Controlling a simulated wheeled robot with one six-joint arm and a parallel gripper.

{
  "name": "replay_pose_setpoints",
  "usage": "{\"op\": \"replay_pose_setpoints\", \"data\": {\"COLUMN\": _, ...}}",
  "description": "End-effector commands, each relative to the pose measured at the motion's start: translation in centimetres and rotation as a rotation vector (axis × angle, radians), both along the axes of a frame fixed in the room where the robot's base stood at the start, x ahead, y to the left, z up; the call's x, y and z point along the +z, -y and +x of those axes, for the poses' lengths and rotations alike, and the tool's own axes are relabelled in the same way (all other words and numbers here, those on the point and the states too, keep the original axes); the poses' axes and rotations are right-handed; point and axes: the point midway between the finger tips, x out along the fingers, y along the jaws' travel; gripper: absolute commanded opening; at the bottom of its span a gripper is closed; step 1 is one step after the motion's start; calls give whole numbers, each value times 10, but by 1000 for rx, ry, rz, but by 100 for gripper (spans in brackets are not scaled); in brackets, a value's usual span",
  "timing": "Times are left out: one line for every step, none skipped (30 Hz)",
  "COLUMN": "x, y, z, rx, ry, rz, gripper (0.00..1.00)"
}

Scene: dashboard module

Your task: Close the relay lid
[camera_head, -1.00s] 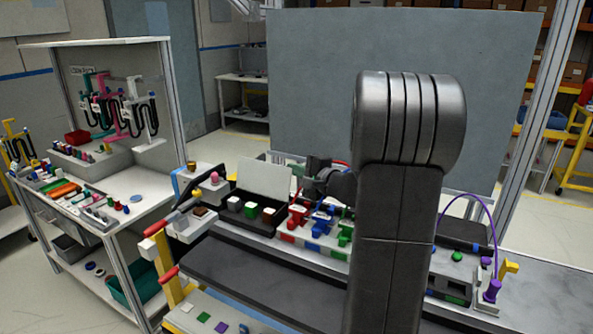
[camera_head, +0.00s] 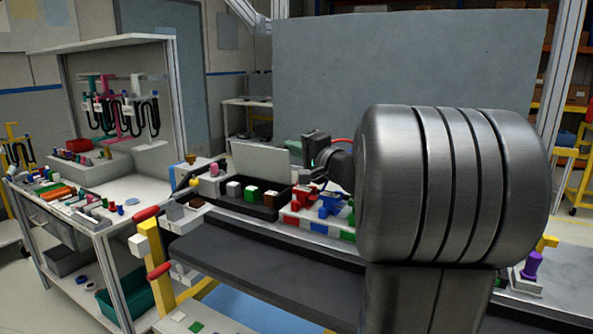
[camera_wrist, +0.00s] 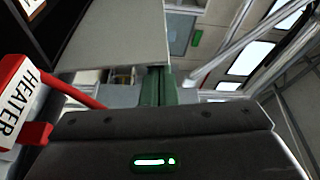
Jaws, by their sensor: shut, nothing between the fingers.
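The relay box (camera_head: 246,208) is a dark open tray holding white, green and brown cubes. Its light grey lid (camera_head: 260,164) stands open, nearly upright at the tray's back edge. My gripper (camera_head: 293,147) is at the lid's upper right edge, with its greenish fingers shut and empty. I cannot tell whether they touch the lid. In the wrist view, the shut fingers (camera_wrist: 157,86) point away beyond my dark gripper body, and a pale panel (camera_wrist: 115,38), likely the lid, is at their upper left.
Red and blue connectors (camera_head: 328,203) stand right of the relay box. A red part labelled HEATER (camera_wrist: 16,98) is close on the left in the wrist view. My arm hides much of the module's right side.

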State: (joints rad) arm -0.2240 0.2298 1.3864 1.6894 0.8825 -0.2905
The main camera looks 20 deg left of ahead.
Motion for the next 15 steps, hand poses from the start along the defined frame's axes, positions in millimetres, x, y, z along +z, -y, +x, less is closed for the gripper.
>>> {"op": "replay_pose_setpoints", "data": {"x": -8, "y": -1, "z": -3, "rx": 0, "ry": 30, "rz": -2, "gripper": 0}}
{"op": "replay_pose_setpoints", "data": {"x": -8, "y": -1, "z": -5, "rx": 0, "ry": 47, "rz": -5, "gripper": 0}}
{"op": "replay_pose_setpoints", "data": {"x": -8, "y": -1, "z": -7, "rx": 0, "ry": 69, "rz": -8, "gripper": 0}}
{"op": "replay_pose_setpoints", "data": {"x": -7, "y": -1, "z": -8, "rx": 0, "ry": 88, "rz": -11, "gripper": 0}}
{"op": "replay_pose_setpoints", "data": {"x": -7, "y": -2, "z": -10, "rx": 0, "ry": 106, "rz": -13, "gripper": 0}}
{"op": "replay_pose_setpoints", "data": {"x": -7, "y": -2, "z": -12, "rx": 0, "ry": 128, "rz": -16, "gripper": 0}}
{"op": "replay_pose_setpoints", "data": {"x": -7, "y": -2, "z": -13, "rx": 0, "ry": 145, "rz": -18, "gripper": 0}}
{"op": "replay_pose_setpoints", "data": {"x": -6, "y": -2, "z": -15, "rx": 0, "ry": 164, "rz": -22, "gripper": 0}}
{"op": "replay_pose_setpoints", "data": {"x": -6, "y": -2, "z": -17, "rx": 0, "ry": 188, "rz": -25, "gripper": 0}}
{"op": "replay_pose_setpoints", "data": {"x": -6, "y": -3, "z": -19, "rx": 0, "ry": 208, "rz": -27, "gripper": 0}}
{"op": "replay_pose_setpoints", "data": {"x": -5, "y": -3, "z": -21, "rx": 0, "ry": 222, "rz": -30, "gripper": 0}}
{"op": "replay_pose_setpoints", "data": {"x": -5, "y": -3, "z": -23, "rx": 1, "ry": 218, "rz": -29, "gripper": 0}}
{"op": "replay_pose_setpoints", "data": {"x": -5, "y": -4, "z": -25, "rx": 1, "ry": 217, "rz": -29, "gripper": 0}}
{"op": "replay_pose_setpoints", "data": {"x": -6, "y": -4, "z": -27, "rx": 2, "ry": 217, "rz": -29, "gripper": 0}}
{"op": "replay_pose_setpoints", "data": {"x": -5, "y": -5, "z": -30, "rx": 2, "ry": 217, "rz": -29, "gripper": 0}}
